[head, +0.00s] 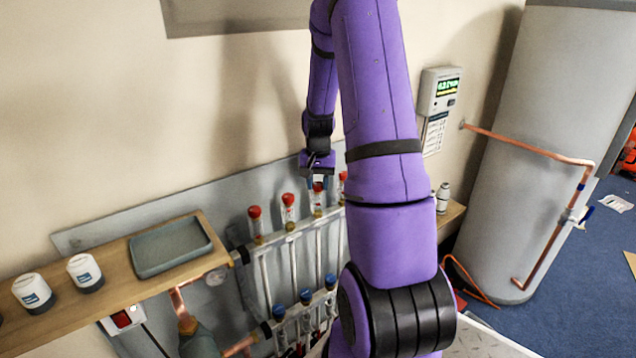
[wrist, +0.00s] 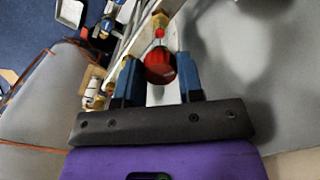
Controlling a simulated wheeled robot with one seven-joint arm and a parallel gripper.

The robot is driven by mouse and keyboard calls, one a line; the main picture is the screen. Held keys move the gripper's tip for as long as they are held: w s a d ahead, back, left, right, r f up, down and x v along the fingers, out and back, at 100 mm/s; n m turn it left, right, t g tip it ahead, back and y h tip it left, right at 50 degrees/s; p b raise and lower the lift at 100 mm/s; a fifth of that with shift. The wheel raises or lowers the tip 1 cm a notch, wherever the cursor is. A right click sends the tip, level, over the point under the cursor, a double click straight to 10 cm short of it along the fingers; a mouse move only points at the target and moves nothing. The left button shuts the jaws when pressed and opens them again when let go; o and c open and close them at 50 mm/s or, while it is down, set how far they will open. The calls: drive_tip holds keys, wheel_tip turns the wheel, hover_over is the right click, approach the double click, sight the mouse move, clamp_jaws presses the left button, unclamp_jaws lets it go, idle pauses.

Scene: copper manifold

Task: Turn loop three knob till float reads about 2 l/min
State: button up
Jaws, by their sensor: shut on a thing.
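The manifold (head: 271,240) is on the wall with a row of red-capped flow meters and blue knobs below. Red knobs show at the left (head: 255,212), second (head: 288,199) and far right (head: 343,176). My gripper (head: 318,178) is at the third red knob from the left, which it mostly hides in the head view. In the wrist view, the red knob (wrist: 160,68) sits between the two blue fingers of my gripper (wrist: 157,61), and they are shut on it. The float and its scale are too small or hidden to read.
A wooden shelf (head: 80,292) with a grey tray (head: 170,247) and two white-topped pots (head: 84,272) is at the left. A wall controller (head: 440,92) hangs right of my arm. A grey cylinder (head: 560,130) with copper pipe (head: 525,150) stands at the right.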

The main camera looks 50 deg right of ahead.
sight(318, 183)
drive_tip(key=shift+n, duration=0.4)
drive_tip(key=o, duration=0.9)
drive_tip(key=shift+r, duration=0.15)
wheel_tip(318, 183, up, 11)
drive_tip(key=shift+f, duration=0.2)
